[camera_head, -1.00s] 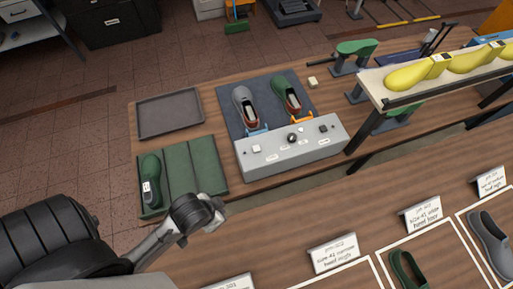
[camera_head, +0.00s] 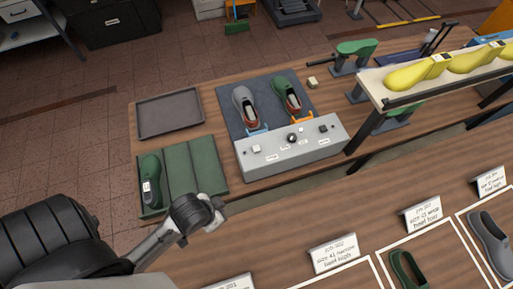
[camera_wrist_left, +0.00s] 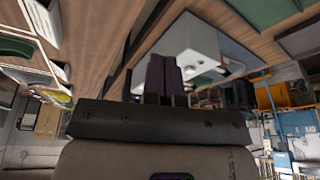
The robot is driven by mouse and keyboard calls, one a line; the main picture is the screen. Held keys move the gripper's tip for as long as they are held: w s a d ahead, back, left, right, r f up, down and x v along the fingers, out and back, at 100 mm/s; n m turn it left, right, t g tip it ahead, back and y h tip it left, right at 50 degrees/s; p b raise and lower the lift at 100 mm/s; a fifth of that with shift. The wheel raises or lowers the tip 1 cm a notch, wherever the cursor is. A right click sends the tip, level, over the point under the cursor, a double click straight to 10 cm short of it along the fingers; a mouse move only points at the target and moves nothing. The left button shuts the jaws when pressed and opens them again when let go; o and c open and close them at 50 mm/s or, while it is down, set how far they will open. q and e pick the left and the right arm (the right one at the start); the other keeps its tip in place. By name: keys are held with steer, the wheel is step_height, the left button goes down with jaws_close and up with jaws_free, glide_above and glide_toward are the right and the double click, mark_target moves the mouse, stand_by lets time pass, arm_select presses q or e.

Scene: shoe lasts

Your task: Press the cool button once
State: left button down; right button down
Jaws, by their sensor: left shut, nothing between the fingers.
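A grey control box (camera_head: 285,150) stands at the front edge of the back bench. It carries a pale square button (camera_head: 256,149) at left, a round black knob (camera_head: 292,138) in the middle and a dark square button (camera_head: 323,129) at right. Their small labels are too blurred to read, so I cannot tell which one is the cool button. My left gripper (camera_head: 219,211) is in front of and left of the box, apart from it. In the left wrist view its dark fingers (camera_wrist_left: 164,76) are shut and empty, with the box (camera_wrist_left: 188,45) beyond them. My right gripper is not in view.
Behind the box, a grey shoe (camera_head: 245,105) and a green shoe (camera_head: 287,98) stand on a dark mat (camera_head: 229,100). A rack of yellow lasts (camera_head: 408,76) stands right.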

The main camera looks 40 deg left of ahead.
arm_select(q)
steer(key=w+a+r+t+y, duration=0.15)
steer(key=w+a+r, duration=0.25)
steer(key=w, duration=0.7)
steer(key=w+a+r+t, duration=0.2)
steer(key=w+a+r, duration=0.2)
steer(key=w, duration=0.6)
steer(key=w+a+f+h, duration=0.3)
steer(key=w+a+f, duration=0.1)
steer(key=w, duration=0.3)
step_height(320, 180, down, 7)
steer(key=w+d+n+h, duration=0.1)
steer(key=h, duration=0.4)
steer(key=shift+w+r+g+b, duration=0.15)
steer(key=shift+w+g+b, duration=0.15)
steer(key=shift+g+b, duration=0.15)
